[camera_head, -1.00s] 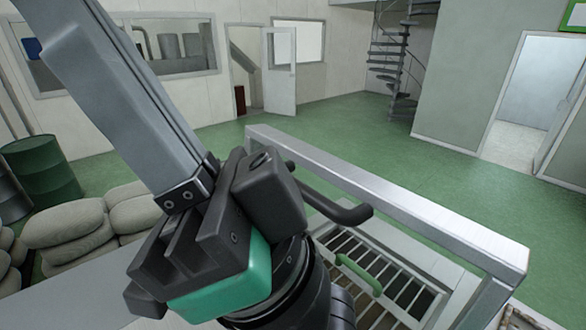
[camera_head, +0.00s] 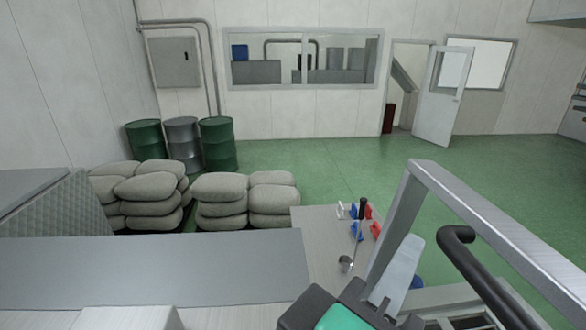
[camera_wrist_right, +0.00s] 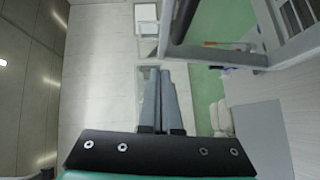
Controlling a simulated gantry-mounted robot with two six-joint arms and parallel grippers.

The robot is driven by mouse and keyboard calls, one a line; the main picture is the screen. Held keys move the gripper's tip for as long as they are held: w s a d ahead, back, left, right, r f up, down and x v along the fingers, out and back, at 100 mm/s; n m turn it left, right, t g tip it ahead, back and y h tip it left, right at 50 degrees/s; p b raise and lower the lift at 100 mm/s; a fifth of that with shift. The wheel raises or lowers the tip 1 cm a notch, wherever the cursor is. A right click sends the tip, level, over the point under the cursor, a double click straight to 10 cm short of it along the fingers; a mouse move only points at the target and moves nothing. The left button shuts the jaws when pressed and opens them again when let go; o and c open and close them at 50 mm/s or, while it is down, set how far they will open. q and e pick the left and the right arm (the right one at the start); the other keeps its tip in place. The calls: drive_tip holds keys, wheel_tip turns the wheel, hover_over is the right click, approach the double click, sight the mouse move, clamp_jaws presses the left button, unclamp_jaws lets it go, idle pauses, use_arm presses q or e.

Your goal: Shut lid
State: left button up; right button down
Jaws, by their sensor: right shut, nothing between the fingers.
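A pale metal frame (camera_head: 435,190) rises at the right of the head view, with a bent black bar (camera_head: 470,262) beside it. I cannot tell which part is the lid or how far it stands open. Part of a slatted grate (camera_wrist_right: 298,14) shows at the top right of the right wrist view. My right gripper (camera_head: 412,245) is at the lower right of the head view, left of the frame. Its two grey fingers (camera_wrist_right: 160,72) are shut with nothing between them. My left gripper is not in view.
Stacked sacks (camera_head: 222,187) and drums (camera_head: 217,145) stand behind. The green floor (camera_head: 330,165) beyond is clear.

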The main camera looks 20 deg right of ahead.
drive_tip(key=p, duration=0.1)
approach(461, 203)
drive_tip(key=w, duration=0.4)
drive_tip(key=d, duration=0.4)
drive_tip(key=shift+s+f, duration=0.15)
drive_tip(key=shift+s, duration=0.1)
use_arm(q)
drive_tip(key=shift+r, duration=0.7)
use_arm(e)
drive_tip(key=shift+s+d, duration=0.1)
drive_tip(key=shift+d, duration=0.3)
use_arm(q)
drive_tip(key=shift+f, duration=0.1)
use_arm(e)
drive_tip(key=shift+f, duration=0.1)
